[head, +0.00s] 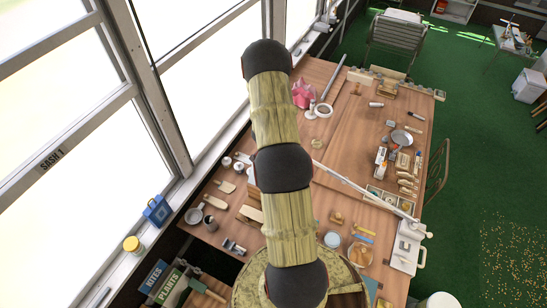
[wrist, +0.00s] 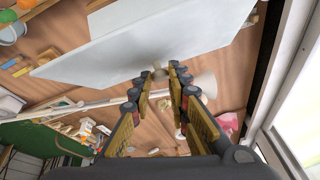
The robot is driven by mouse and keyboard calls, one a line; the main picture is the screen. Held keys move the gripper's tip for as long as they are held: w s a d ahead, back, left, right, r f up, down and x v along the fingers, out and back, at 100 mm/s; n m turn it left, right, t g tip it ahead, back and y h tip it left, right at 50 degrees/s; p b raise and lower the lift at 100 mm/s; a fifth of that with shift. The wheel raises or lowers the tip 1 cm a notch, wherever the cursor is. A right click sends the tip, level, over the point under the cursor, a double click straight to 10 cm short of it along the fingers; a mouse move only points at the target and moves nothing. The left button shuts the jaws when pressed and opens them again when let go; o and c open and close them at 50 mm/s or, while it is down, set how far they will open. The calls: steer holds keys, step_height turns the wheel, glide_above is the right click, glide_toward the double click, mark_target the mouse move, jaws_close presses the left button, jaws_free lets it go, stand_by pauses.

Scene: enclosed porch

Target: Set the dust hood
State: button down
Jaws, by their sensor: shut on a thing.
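My gripper (wrist: 159,78) shows in the wrist view, its two fingers closed around a small pale knob (wrist: 160,73). The knob sits against a large, pale, flat-sided panel, which I take to be the dust hood (wrist: 130,45). The hood is tilted in the picture and runs past the top edge, so its full shape is hidden. It appears held above the brown worktable (head: 345,140), but I cannot tell the height. In the head view my arm rises across the middle, and neither my gripper nor the hood can be made out.
The table is crowded with tools, small dishes and a white long-armed lamp (head: 365,187). A pink object (head: 303,93) stands near the windows. The sill holds a blue box (head: 157,209) and a yellow jar (head: 132,245). Bare wood shows around the middle of the table.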

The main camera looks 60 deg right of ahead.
steer(key=shift+w+d+r, duration=0.25)
steer(key=shift+w+d, duration=0.15)
steer(key=shift+d, duration=0.05)
steer(key=c, duration=2.1)
jaws_free()
steer(key=o, duration=0.4)
steer(key=shift+a+f, duration=0.1)
steer(key=shift+a, duration=0.05)
steer(key=shift+s+f, duration=0.1)
steer(key=shift+s, duration=0.05)
steer(key=shift+a, duration=0.1)
steer(key=v, duration=1.2)
steer(key=shift+s, duration=0.1)
steer(key=shift+c, duration=0.3)
